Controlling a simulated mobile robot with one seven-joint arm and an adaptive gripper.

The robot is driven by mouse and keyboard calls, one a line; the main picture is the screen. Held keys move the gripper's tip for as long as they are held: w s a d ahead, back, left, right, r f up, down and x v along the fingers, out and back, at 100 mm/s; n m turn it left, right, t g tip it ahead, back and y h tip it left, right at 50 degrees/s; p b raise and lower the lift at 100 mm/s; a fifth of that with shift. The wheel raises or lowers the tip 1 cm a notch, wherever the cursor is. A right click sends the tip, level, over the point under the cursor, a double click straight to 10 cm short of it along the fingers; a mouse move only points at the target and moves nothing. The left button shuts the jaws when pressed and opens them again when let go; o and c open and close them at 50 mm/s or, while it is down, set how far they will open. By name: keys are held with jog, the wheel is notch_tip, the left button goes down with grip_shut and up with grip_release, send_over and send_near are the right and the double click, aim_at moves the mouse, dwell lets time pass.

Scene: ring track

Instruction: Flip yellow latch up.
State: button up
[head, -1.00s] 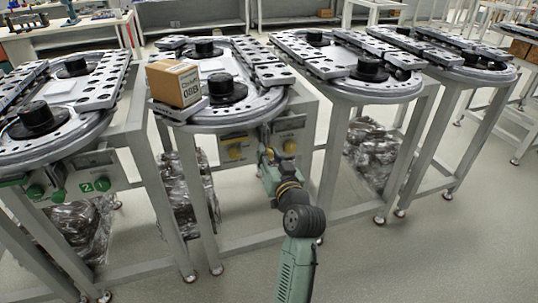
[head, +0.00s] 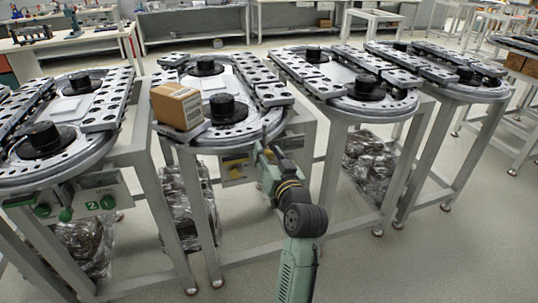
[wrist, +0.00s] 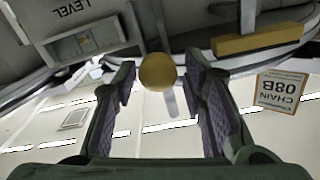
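A yellow ball-shaped knob (wrist: 157,72) on a grey stem shows in the wrist view. It lies between the fingertips of my gripper (wrist: 160,75) in the picture, with a gap on both sides. I cannot tell its exact depth. My gripper is open; in the head view (head: 263,151) it is at the front of the second table, by its control panel. A yellow bar (wrist: 258,40) sits to the right in the wrist view. In the head view a yellow part (head: 236,163) shows left of the gripper; the arm hides some of the panel.
A cardboard box (head: 180,106), labelled CHAIN 08B in the wrist view (wrist: 279,90), sits on the ring track's (head: 215,139) front-left edge. A grey panel marked LEVEL (wrist: 82,40) is near the gripper. Green knobs (head: 65,214) are on the left table.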

jog(key=shift+o, duration=0.5)
jog(key=shift+f, duration=0.15)
jog(key=shift+s+d, duration=0.1)
jog(key=shift+s, duration=0.1)
jog(key=v, duration=1.1)
jog(key=shift+s, duration=0.25)
